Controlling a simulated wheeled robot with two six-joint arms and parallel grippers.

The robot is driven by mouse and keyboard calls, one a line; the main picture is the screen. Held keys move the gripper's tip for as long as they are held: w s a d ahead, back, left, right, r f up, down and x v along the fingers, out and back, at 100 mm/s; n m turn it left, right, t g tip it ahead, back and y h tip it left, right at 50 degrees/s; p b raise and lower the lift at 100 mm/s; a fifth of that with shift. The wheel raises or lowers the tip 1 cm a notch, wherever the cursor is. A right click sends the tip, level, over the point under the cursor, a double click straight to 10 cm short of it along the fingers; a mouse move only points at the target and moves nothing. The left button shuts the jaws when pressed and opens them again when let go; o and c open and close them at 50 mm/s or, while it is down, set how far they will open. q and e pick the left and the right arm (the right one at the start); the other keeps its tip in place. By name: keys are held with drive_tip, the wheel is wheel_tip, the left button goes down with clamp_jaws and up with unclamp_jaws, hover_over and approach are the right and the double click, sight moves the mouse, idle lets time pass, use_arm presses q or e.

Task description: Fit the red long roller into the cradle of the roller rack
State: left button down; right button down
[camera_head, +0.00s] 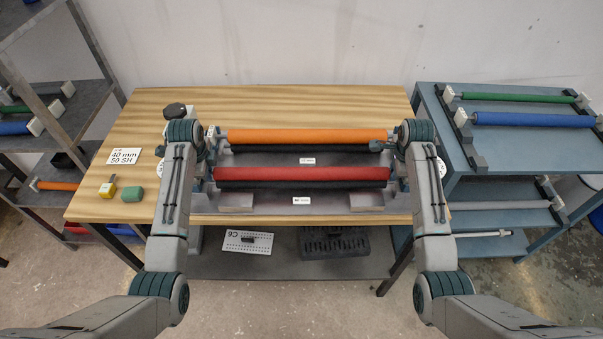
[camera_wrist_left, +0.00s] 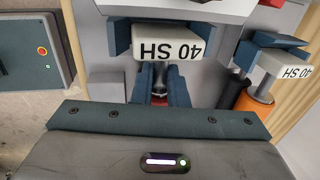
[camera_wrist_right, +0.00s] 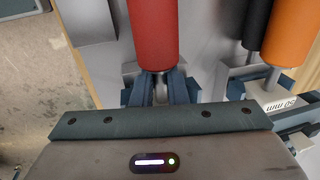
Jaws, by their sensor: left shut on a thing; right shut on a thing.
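The red long roller (camera_head: 300,174) lies level across the machine on the wooden table, just above and along a black roller (camera_head: 300,185). My left gripper (camera_head: 208,174) is shut on its left end; in the left wrist view the fingers (camera_wrist_left: 160,82) close beside a white block (camera_wrist_left: 168,50) marked 40 SH. My right gripper (camera_head: 393,174) is shut on the right end; in the right wrist view its fingers (camera_wrist_right: 160,88) grip the shaft just past the red sleeve (camera_wrist_right: 152,35). A blue roller rack (camera_head: 470,150) stands at the right, holding green and blue rollers.
An orange roller (camera_head: 300,136) lies behind the red one. A label card (camera_head: 126,156), a yellow tape measure (camera_head: 108,188) and a green block (camera_head: 132,194) are on the table's left. A shelf (camera_head: 60,120) with more rollers stands further left.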

use_arm(q)
drive_tip(key=shift+r, duration=0.1)
use_arm(e)
drive_tip(key=shift+r, duration=0.1)
